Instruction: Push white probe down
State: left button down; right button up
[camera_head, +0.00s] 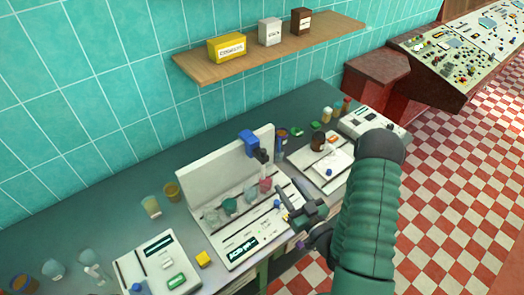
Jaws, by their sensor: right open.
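A white bench device (226,182) with an upright back panel stands in the middle of the bench. A blue-topped probe holder (248,142) with a dark lower part sits at the panel's right end, above a pink flask (265,186). I cannot make out a clearly white probe. A teal flask (230,205) and other small flasks stand in a row left of the pink one. My right gripper (291,208) is open, with nothing seen in it, at the device's front right, lower in the picture than the probe holder. My left gripper is out of view.
A shelf (275,50) with boxes hangs above.

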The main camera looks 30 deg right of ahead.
jog(key=b, duration=0.5)
send_near(265, 155)
jog(key=f, duration=0.1)
jog(key=w+b, duration=0.2)
jog(key=b, duration=0.1)
jog(key=w+r+b, duration=0.1)
jog(key=w+b, duration=0.2)
jog(key=shift+w+d+r, duration=0.1)
jog(key=shift+w+r, duration=0.15)
jog(key=shift+w, duration=0.1)
jog(key=w, duration=0.3)
jog(key=w+d, duration=0.1)
jog(key=w, duration=0.1)
jog(key=shift+w+f+p, duration=0.25)
jog(key=shift+w+p, duration=0.1)
jog(key=shift+p, duration=0.05)
jog(key=shift+a, duration=0.1)
jog(key=shift+c, duration=0.7)
grip_shut()
